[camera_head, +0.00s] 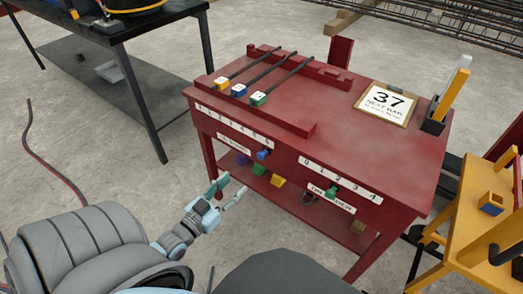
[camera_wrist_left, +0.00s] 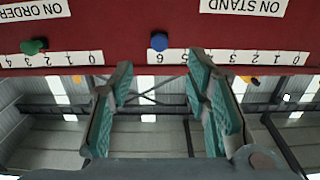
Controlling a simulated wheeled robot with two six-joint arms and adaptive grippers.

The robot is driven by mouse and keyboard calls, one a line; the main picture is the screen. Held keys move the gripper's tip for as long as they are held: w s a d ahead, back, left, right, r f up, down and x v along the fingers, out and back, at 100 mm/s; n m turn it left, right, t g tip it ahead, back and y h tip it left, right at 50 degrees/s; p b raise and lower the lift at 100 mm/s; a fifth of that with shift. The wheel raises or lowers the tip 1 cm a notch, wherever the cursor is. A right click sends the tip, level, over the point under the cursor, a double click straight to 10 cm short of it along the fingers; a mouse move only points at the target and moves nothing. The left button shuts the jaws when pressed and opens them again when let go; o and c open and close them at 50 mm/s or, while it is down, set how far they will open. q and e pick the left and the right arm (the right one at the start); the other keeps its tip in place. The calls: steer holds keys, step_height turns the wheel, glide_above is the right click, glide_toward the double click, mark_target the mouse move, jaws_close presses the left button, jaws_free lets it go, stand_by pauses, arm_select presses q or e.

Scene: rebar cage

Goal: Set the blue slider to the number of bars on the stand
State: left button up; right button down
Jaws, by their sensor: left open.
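The blue slider (camera_head: 263,155) is a round knob on the front of the red table. In the left wrist view, where the lettering is upside down, the blue slider (camera_wrist_left: 159,41) stands by the 6 of the "ON STAND" scale (camera_wrist_left: 265,57). Three dark bars (camera_head: 265,72) with yellow, blue and green tagged ends lie across the red stand (camera_head: 288,118). My left gripper (camera_head: 230,190) is open and empty, below and in front of the knob. In the left wrist view, the gripper (camera_wrist_left: 160,65) points toward the knob, which is beyond the fingertips. My right gripper is not in view.
A green slider (camera_head: 331,192) sits on the "ON ORDER" scale to the right. A clipboard reading 37 (camera_head: 387,102) lies on the red table (camera_head: 345,140). Small blocks rest on the lower shelf. A yellow stand (camera_head: 470,235) is at right, a black table (camera_head: 130,50) at back left.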

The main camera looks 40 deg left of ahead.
mark_target(259, 157)
arm_select(q)
steer(key=w+b, duration=0.3)
steer(key=w, duration=0.7)
steer(key=shift+w+a, duration=0.1)
steer(key=w+b, duration=0.1)
steer(key=w, duration=0.2)
steer(key=shift+r+b, duration=0.1)
steer(key=shift+b, duration=0.3)
steer(key=shift+w+r, duration=0.15)
steer(key=shift+w, duration=0.45)
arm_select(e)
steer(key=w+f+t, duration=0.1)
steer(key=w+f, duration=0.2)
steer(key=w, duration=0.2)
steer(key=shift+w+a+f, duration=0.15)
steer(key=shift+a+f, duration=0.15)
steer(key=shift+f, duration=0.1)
arm_select(q)
steer(key=shift+c, duration=0.4)
jaws_close()
steer(key=shift+a, duration=0.15)
